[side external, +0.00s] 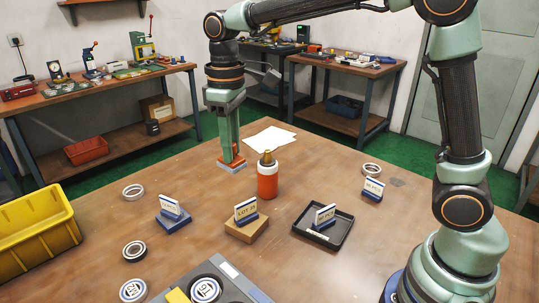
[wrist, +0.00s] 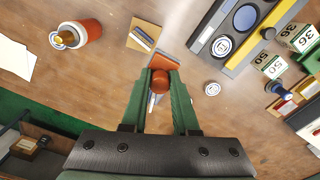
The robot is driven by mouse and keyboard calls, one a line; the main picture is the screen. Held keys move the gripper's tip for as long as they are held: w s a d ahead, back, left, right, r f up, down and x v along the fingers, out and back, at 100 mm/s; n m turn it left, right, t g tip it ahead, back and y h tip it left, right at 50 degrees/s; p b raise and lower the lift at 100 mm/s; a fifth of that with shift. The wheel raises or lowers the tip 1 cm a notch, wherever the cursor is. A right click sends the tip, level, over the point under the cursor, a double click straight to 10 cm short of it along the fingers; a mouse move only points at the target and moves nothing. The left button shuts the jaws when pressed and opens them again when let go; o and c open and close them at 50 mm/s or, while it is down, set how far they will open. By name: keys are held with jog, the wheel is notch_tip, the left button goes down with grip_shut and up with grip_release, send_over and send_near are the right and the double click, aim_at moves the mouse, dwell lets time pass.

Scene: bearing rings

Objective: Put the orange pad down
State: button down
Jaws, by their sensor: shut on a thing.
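My gripper (side external: 229,154) points down near the back middle of the table in the side view. Its fingers are shut on the orange pad (side external: 232,163), which has a pale grey-blue layer beneath. The pad is at or very near the tabletop; I cannot tell whether it touches. In the wrist view my gripper (wrist: 160,88) has a rounded orange-brown part between its fingers, and a flat orange part of the pad (wrist: 165,62) shows just beyond the tips. The fingers hide some of it.
An orange bottle (side external: 267,184) stands close to the right of my gripper, with white paper (side external: 268,141) behind. Card holders stand in front, one on a brown block (side external: 246,230), one in a black tray (side external: 333,236). Several rings and a yellow bin (side external: 35,235) lie left and front.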

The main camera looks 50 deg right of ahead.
jog(key=s+d+f+m, duration=0.2)
jog(key=s+d+m, duration=0.3)
jog(key=d, duration=0.6)
jog(key=s+f, duration=0.1)
jog(key=f, duration=0.1)
jog(key=s+f, duration=0.1)
jog(key=s, duration=0.1)
jog(key=shift+a+f, duration=0.1)
jog(key=shift+f, duration=0.3)
jog(key=w+d+r+m, duration=0.1)
jog(key=w+d+m, duration=0.2)
jog(key=d, duration=0.6)
jog(key=w+d+r+m, duration=0.15)
jog(key=d+m, duration=0.25)
jog(key=d, duration=0.4)
jog(key=w+d+r+m, duration=0.1)
jog(key=w+d+m, duration=0.2)
jog(key=d, duration=0.6)
jog(key=s+d+m, duration=0.3)
jog(key=d+m, duration=0.1)
jog(key=d, duration=0.7)
jog(key=f, duration=1.9)
jog(key=shift+w+a+f, duration=0.1)
jog(key=shift+a+f, duration=0.15)
jog(key=shift+f, duration=0.05)
jog(key=shift+f, duration=0.15)
